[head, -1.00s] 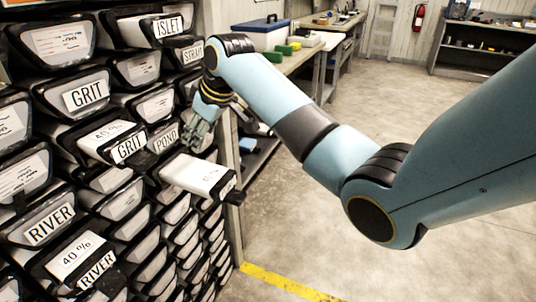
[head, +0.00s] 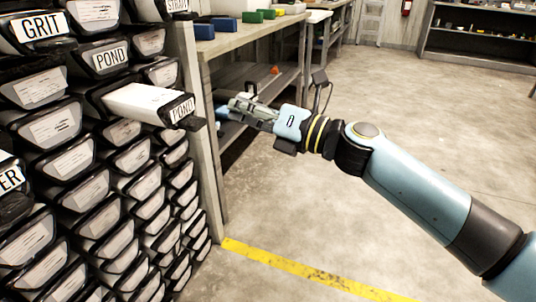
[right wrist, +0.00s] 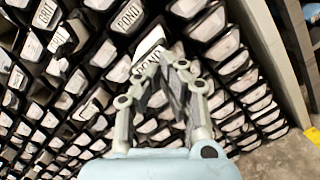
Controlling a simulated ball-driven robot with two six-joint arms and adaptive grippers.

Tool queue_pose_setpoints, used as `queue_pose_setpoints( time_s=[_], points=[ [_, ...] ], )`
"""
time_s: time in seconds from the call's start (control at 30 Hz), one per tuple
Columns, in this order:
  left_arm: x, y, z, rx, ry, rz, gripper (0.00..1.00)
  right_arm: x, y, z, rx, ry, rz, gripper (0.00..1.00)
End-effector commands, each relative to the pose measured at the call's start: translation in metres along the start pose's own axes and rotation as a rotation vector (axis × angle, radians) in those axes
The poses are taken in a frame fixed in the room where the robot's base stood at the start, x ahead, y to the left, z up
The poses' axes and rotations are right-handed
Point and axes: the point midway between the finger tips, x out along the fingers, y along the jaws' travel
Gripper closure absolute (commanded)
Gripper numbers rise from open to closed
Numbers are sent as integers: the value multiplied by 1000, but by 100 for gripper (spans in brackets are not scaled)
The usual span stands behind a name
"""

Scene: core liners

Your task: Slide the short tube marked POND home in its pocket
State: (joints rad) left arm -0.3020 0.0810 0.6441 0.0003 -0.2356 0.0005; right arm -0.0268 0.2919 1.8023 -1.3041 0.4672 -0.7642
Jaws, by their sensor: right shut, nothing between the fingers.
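The white short tube marked POND (head: 145,102) sticks out of its pocket in the rack, its black labelled end cap facing out to the right. It also shows in the right wrist view (right wrist: 150,43), partly behind my fingers. Another tube marked POND (head: 110,58) sits flush in the rack above and to the left. My right gripper (head: 230,104) is shut and empty, to the right of the protruding tube's end and pointing at the rack. In the right wrist view its fingers (right wrist: 173,62) overlap the tube's edge; I cannot tell whether they touch. My left gripper is out of view.
The rack is full of dark pockets with pale-ended tubes. A tube marked GRIT (head: 42,28) is at upper left. A wooden post (head: 203,150) and a workbench (head: 245,38) stand beside the rack. The floor (head: 330,170) on the right is open, with a yellow line (head: 300,272).

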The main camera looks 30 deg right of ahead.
Motion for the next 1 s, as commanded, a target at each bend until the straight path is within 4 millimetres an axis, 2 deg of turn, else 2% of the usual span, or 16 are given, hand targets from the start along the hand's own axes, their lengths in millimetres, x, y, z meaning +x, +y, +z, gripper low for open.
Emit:
queue_pose_setpoints(
  time_s=[0.03,0.1,0.2,0.37,0.73,1.0],
  points=[
    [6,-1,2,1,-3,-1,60,-4,-2,-16,-32,43,12,100],
    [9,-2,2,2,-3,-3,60,-8,-1,-31,-68,93,27,100],
    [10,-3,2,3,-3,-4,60,-11,0,-43,-99,134,40,100],
    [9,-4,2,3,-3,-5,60,-3,1,-48,-111,149,46,100],
    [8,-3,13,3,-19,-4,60,39,3,-54,-108,146,45,100],
    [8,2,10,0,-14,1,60,47,3,-55,-108,148,44,100]
  ],
)
